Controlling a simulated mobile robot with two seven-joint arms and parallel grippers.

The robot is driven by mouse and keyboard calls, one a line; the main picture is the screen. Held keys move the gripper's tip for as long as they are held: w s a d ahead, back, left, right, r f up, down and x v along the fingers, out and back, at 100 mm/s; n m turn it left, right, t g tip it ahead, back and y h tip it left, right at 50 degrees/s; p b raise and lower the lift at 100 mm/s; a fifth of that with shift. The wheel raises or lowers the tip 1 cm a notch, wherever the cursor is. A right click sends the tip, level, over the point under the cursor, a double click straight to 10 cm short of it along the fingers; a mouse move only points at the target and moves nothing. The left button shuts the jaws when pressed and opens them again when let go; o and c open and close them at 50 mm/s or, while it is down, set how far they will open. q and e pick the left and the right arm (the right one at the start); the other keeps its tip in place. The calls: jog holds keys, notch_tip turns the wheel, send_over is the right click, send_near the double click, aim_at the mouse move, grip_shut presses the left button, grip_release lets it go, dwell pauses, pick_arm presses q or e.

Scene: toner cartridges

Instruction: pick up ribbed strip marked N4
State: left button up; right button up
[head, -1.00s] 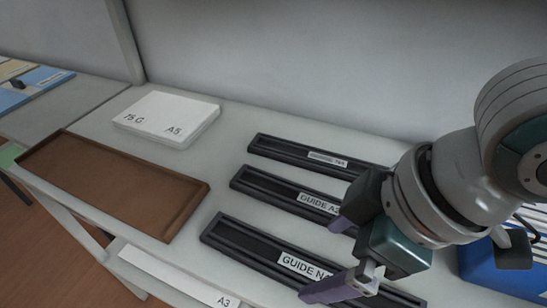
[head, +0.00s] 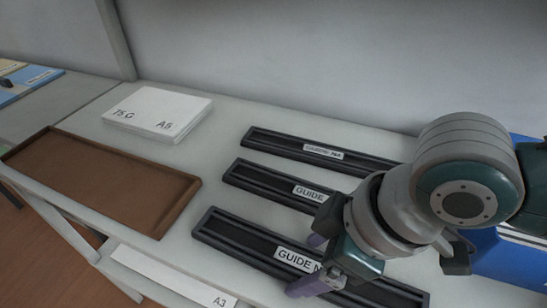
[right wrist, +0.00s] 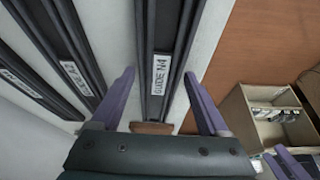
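The ribbed strip marked GUIDE N4 (head: 240,237) is long and black with a white label, and lies nearest the shelf's front edge. My right gripper (head: 313,264) is over it, at the label, and hides part of the lettering and strip. In the right wrist view, my right gripper (right wrist: 163,100) is open, with one purple finger on each side of the N4 strip (right wrist: 168,25). Gaps show between the fingers and the strip, and the label reads GUIDE N4. Purple finger-like parts, perhaps my left gripper (right wrist: 284,164), show at that view's lower right corner.
Two similar black strips, a middle one (head: 257,181) and a far one (head: 275,143), lie behind N4. A brown tray (head: 187,205) and a white paper stack (head: 157,115) are left. A blue object (head: 510,262) stands right. An open box (right wrist: 262,118) shows beyond the shelf.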

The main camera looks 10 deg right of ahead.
jog(key=c, duration=1.1)
